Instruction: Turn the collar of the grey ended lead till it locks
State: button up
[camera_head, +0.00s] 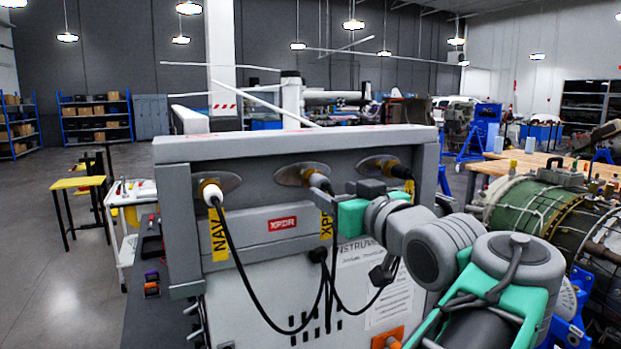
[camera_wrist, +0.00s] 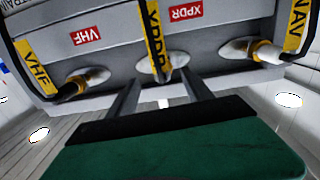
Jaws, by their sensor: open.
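The grey ended lead (camera_head: 318,181) is at the middle socket of the grey panel, at the XPDR place. In the wrist view its yellow XPDR tag (camera_wrist: 153,40) hangs across the middle socket (camera_wrist: 176,59) and hides most of the plug and collar. I cannot tell how far the collar is turned. My gripper (camera_wrist: 163,80) is open, with one finger on each side of the tag and plug, pointing at the panel. I see no clear contact. In the head view my green gripper body (camera_head: 352,217) is just right of the lead.
A white ended lead (camera_head: 211,193) with a NAV tag (camera_head: 219,234) is in the left socket. A black ended lead (camera_head: 400,172) is in the right socket, close to my wrist. Black cables (camera_head: 262,317) hang in loops below. A green engine (camera_head: 530,207) stands at the right.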

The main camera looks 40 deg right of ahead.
aim_at(324, 184)
jog(key=shift+s+r, duration=0.1)
jog(key=shift+r, duration=0.3)
jog(key=shift+w+a, duration=0.1)
jog(key=shift+w, duration=0.25)
jog(key=p+x, duration=0.2)
jog(key=x, duration=0.4)
jog(key=shift+w, duration=0.5)
jog(key=shift+c, duration=0.3)
grip_shut()
